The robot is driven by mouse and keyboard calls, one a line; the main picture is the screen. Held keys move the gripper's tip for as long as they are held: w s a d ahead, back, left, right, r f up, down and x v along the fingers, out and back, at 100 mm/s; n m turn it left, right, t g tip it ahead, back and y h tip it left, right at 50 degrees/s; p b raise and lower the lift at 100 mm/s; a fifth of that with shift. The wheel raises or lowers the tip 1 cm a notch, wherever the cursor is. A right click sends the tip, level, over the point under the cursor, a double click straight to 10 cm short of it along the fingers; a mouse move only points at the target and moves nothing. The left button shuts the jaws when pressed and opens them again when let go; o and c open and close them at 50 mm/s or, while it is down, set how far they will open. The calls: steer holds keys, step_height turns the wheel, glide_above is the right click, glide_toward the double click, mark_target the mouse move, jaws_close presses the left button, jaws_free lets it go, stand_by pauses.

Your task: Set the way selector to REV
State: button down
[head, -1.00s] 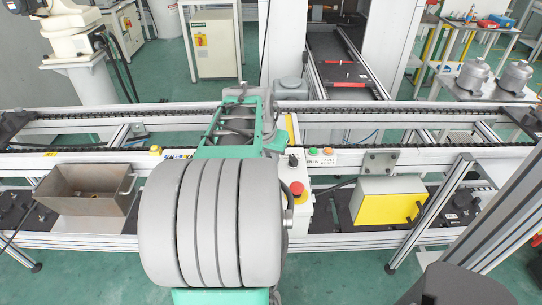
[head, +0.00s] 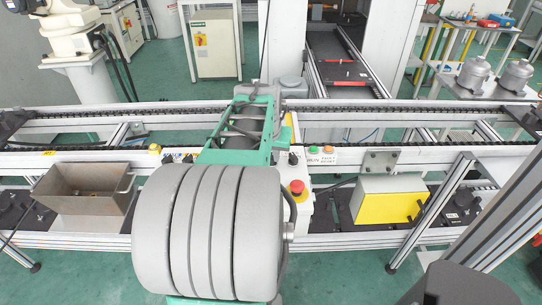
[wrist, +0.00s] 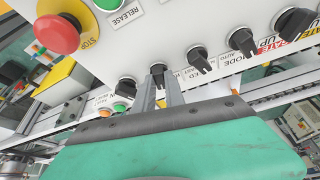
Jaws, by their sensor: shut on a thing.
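In the wrist view my gripper (wrist: 161,84) reaches the white control panel (wrist: 140,47). Its two grey fingers are shut on a black selector knob (wrist: 157,69) in the row of knobs. I take this knob for the way selector, but the fingers hide its label, so I cannot read its setting. More black knobs stand to its right, among them one by a MODE label (wrist: 240,40). Another black knob (wrist: 126,88) is just to its left. In the head view my arm hides the gripper and the held knob.
A red STOP button on a yellow base (wrist: 62,36) stands out from the panel at upper left; it also shows in the head view (head: 296,187). Green and orange buttons (wrist: 120,107) sit left of the fingers. A grey bin (head: 85,188) and yellow box (head: 385,208) flank the panel.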

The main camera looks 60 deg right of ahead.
steer(key=n+t, duration=0.1)
steer(key=n, duration=0.2)
steer(key=shift+s+d+b, duration=0.1)
steer(key=shift+s+b, duration=0.1)
steer(key=shift+b, duration=0.15)
steer(key=shift+n+t+y, duration=0.7)
steer(key=shift+n, duration=1.3)
steer(key=c, duration=1.4)
jaws_free()
steer(key=v, duration=0.8)
steer(key=shift+f, duration=0.1)
